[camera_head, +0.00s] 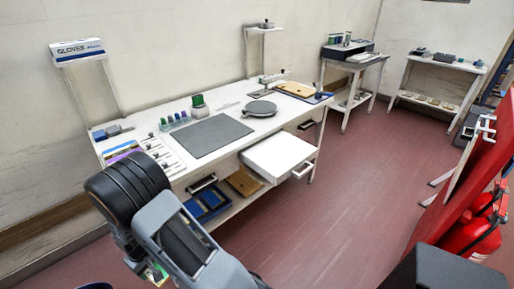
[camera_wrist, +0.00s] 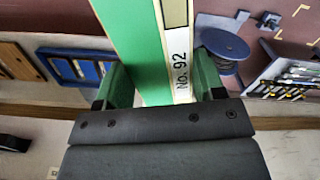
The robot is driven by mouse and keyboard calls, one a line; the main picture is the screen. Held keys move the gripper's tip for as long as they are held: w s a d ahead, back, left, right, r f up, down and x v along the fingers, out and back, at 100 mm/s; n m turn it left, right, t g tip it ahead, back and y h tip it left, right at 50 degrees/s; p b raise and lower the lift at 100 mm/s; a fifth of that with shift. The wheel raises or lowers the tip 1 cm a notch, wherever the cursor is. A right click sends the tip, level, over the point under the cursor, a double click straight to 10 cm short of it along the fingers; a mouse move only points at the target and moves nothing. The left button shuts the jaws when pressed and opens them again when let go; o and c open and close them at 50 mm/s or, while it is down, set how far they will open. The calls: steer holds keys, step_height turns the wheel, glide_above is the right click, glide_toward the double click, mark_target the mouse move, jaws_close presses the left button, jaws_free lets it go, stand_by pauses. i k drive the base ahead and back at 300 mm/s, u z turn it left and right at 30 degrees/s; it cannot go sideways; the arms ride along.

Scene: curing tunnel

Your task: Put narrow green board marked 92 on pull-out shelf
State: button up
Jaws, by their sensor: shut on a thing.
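The narrow green board (camera_wrist: 135,45) has a pale strip marked "No. 92" along one side in the wrist view. My gripper (camera_wrist: 160,82) is shut on it, with one finger at each side, and the board runs out past the top of that view. In the head view my arm hides most of the gripper and board at the lower left; only a small bright patch shows there. The pull-out shelf (camera_head: 280,157) is a white panel with a front handle, drawn out below the bench top. It looks empty and stands apart from my gripper.
The white workbench (camera_head: 236,165) carries a grey mat (camera_head: 208,135), a round grey plate (camera_head: 259,108) and small bottles. A red panel and fire extinguisher (camera_head: 472,238) stand at right. The middle floor is clear.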

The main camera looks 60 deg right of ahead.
mark_target(275, 153)
steer(key=u, duration=0.6)
steer(key=k, duration=1.3)
steer(key=z, duration=1.15)
steer(key=i, duration=0.15)
steer(key=z, duration=0.35)
